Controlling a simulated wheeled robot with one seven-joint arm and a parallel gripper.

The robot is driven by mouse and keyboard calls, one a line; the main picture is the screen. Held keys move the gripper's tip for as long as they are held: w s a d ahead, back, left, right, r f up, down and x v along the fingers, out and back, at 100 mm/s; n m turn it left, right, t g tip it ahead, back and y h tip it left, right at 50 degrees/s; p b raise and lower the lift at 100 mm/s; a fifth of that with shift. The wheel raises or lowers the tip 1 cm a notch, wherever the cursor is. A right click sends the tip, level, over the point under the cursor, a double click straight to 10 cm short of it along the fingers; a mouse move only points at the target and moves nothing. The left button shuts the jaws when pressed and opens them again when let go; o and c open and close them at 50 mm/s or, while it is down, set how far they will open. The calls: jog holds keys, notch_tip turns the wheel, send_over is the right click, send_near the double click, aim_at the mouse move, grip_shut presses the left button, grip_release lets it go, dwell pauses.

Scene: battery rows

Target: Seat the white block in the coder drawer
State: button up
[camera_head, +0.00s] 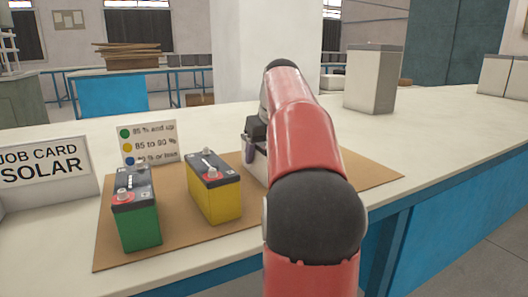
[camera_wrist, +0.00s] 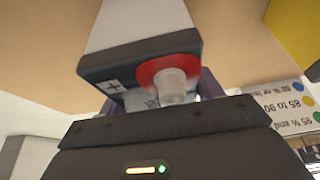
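The white block (camera_wrist: 128,22) is a battery-like block with a dark lid and a red-ringed terminal, close in front of my gripper in the wrist view. In the head view, a small part of its white side (camera_head: 258,166) shows at the left of my arm, over the brown mat; the rest is hidden. My gripper (camera_wrist: 160,97) is at the lid end, with purple finger parts showing on both sides of the lid. Whether the fingers press on it is hidden. I cannot tell whether the block is lifted. No coder drawer can be made out.
A yellow block (camera_head: 214,192) and a green block (camera_head: 138,218) stand on the brown mat (camera_head: 180,238) left of my arm. Behind are a percentage sign (camera_head: 148,143) and a SOLAR job card (camera_head: 45,168). A grey-white box (camera_head: 370,82) stands farther back.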

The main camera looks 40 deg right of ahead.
jog(key=shift+o, duration=1.4)
